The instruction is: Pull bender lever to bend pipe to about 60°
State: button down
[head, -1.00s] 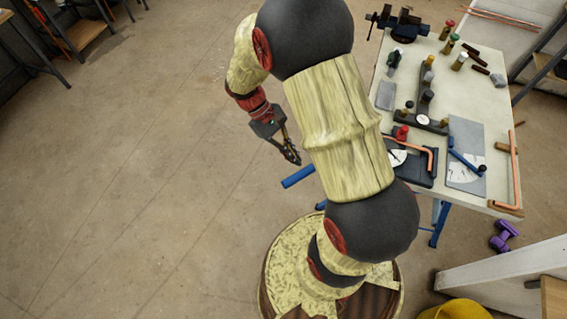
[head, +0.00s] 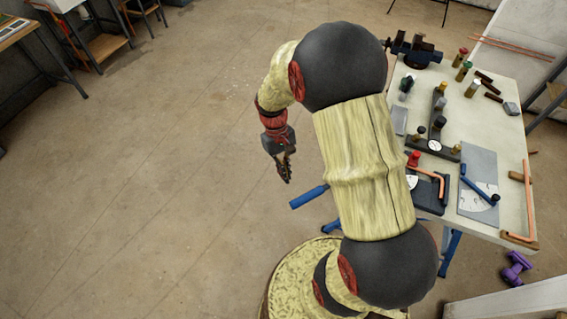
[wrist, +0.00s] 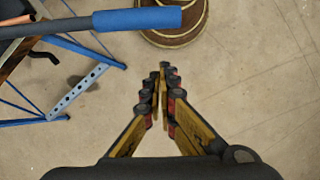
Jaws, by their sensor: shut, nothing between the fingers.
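The bender (head: 428,187) sits at the near left edge of the workbench, with a dark base, a red knob, a white dial and an orange copper pipe (head: 441,189) in it. The pipe shows a bend; its exact angle is hard to read. The lever's blue grip (head: 309,196) sticks out past the bench to the left; my arm hides its middle. The grip also shows at the top of the wrist view (wrist: 137,19). My gripper (head: 286,178) is shut and empty, left of the grip's end and apart from it. Its fingertips (wrist: 166,72) meet over bare floor.
The workbench (head: 512,150) also carries a grey plate with a blue tool (head: 479,184), another copper pipe (head: 530,200), several capped cylinders and a vise (head: 414,51). A purple dumbbell (head: 516,268) lies on the floor at right.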

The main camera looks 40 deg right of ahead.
aim_at(298, 205)
jog(key=shift+s+a+f, duration=0.1)
jog(key=shift+s+f, duration=0.2)
jog(key=shift+s, duration=0.4)
jog(key=shift+s+a+f, duration=0.1)
jog(key=shift+s+f, duration=0.2)
jog(key=shift+s, duration=0.4)
jog(key=shift+s+f, duration=0.3)
jog(key=shift+s, duration=0.4)
jog(key=shift+s, duration=0.15)
jog(key=shift+n, duration=0.9)
jog(key=s, duration=0.1)
jog(key=s+a+p, duration=0.1)
jog(key=s, duration=0.1)
jog(key=s+a+p, duration=0.1)
jog(key=s, duration=0.1)
jog(key=shift+s+r, duration=0.15)
jog(key=shift+s, duration=0.1)
jog(key=shift+s+a+f+h, duration=0.2)
jog(key=shift+s+h, duration=0.1)
jog(key=shift+s, duration=0.25)
